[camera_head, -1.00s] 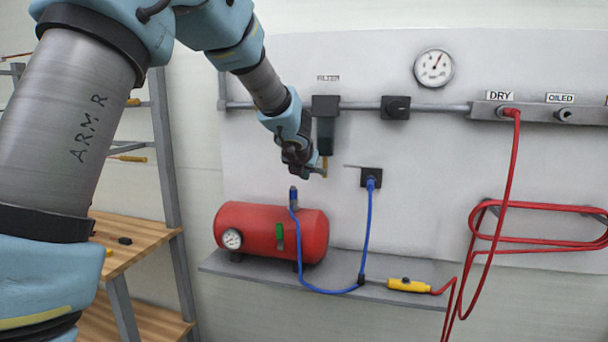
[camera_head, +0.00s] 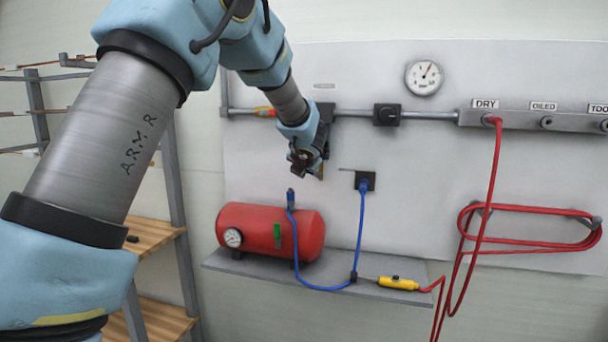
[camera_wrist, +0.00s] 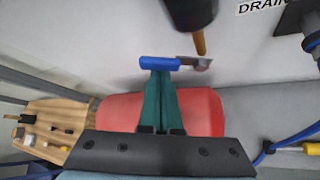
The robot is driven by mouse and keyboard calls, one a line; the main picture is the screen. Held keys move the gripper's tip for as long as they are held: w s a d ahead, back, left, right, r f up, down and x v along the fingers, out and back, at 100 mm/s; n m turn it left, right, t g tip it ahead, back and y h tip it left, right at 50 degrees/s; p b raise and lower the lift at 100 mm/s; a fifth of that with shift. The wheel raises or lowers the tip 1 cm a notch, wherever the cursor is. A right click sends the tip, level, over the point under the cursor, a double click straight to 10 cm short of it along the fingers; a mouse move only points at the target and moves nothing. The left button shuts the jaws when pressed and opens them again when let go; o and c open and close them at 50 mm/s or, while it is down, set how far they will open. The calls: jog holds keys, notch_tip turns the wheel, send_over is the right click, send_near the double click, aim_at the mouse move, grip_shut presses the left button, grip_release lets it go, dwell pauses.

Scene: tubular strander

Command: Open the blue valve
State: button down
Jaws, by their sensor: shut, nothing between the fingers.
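The blue valve handle (camera_wrist: 160,63) shows in the wrist view as a short blue bar, with a grey metal piece (camera_wrist: 194,63) at its right end. It lies just below the brass tip (camera_wrist: 198,43) of the dark filter. My gripper (camera_wrist: 159,74) is shut, its green fingers together with their tips right at the blue handle; I cannot tell whether they touch it. In the head view my gripper (camera_head: 303,168) is in front of the wall panel under the filter, and the blue handle is hidden behind it.
A red tank (camera_head: 262,230) stands on a grey shelf (camera_head: 390,293) below my gripper. A blue hose (camera_head: 361,225) hangs from a black wall box (camera_head: 365,180) to the right. A wooden shelf (camera_head: 150,237) is at the left.

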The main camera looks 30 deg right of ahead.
jog(key=shift+s+d+r+m+t+y+p, duration=0.25)
jog(key=shift+s+d+r+m+t+y, duration=0.2)
jog(key=shift+m+t, duration=0.8)
jog(key=shift+s+d+r+m+t+y+p, duration=0.3)
jog(key=shift+s+d+r+m+t+y, duration=0.25)
jog(key=shift+m+t, duration=0.7)
jog(key=shift+s+d+r+m+t+y+p, duration=0.3)
jog(key=shift+r+m+t+y, duration=0.25)
jog(key=shift+m+t, duration=0.7)
jog(key=shift+d, duration=0.1)
